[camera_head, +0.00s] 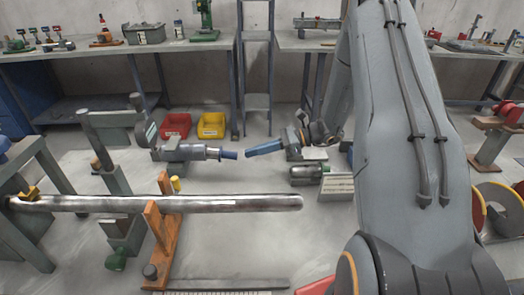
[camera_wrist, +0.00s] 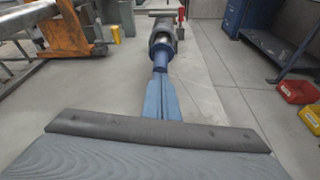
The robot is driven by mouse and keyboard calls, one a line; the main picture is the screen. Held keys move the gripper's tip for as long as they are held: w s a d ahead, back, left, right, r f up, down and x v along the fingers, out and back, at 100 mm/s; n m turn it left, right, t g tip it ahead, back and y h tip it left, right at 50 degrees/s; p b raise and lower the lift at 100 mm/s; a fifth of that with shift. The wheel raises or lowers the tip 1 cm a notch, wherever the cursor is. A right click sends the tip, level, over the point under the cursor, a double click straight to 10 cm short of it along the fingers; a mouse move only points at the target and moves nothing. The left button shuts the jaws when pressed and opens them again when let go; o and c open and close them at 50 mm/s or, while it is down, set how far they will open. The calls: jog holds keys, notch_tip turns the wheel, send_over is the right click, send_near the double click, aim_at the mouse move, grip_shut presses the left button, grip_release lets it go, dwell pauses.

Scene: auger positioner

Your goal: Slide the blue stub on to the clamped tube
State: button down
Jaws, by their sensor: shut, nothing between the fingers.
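The blue stub (camera_head: 229,155) is a short cylinder at the right end of a grey-purple tubular body (camera_head: 185,152), lying in line with it. In the wrist view the stub (camera_wrist: 160,62) shows straight ahead, its far end meeting the dark cylinder (camera_wrist: 161,42). My gripper (camera_head: 250,153), with long blue fingers, is shut and empty. It points left at the stub with a small gap in the head view; in the wrist view its tips (camera_wrist: 160,76) line up with the stub. How far the stub sits over the tube is hidden.
A long steel tube (camera_head: 240,203) lies across the foreground on an orange stand (camera_head: 160,235). Red (camera_head: 175,125) and yellow (camera_head: 211,125) bins sit behind the stub. Open floor shows beyond the long tube.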

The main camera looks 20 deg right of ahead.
jog(key=shift+x, duration=1.05)
jog(key=shift+a, duration=0.3)
jog(key=shift+d, duration=0.1)
jog(key=shift+s+d, duration=0.2)
jog(key=shift+d, duration=0.55)
jog(key=shift+s+d, duration=0.2)
jog(key=shift+d, duration=0.5)
jog(key=b+v, duration=0.1)
jog(key=v, duration=0.6)
jog(key=shift+s+d+r+b, duration=0.1)
jog(key=shift+d+r+b, duration=0.05)
jog(key=shift+b, duration=0.2)
jog(key=a, duration=0.1)
jog(key=w+a, duration=0.1)
jog(key=a+p, duration=0.1)
jog(key=a, duration=0.1)
jog(key=shift+w, duration=0.25)
jog(key=shift+b+x, duration=0.85)
jog(key=shift+x, duration=2.15)
jog(key=shift+a, duration=0.1)
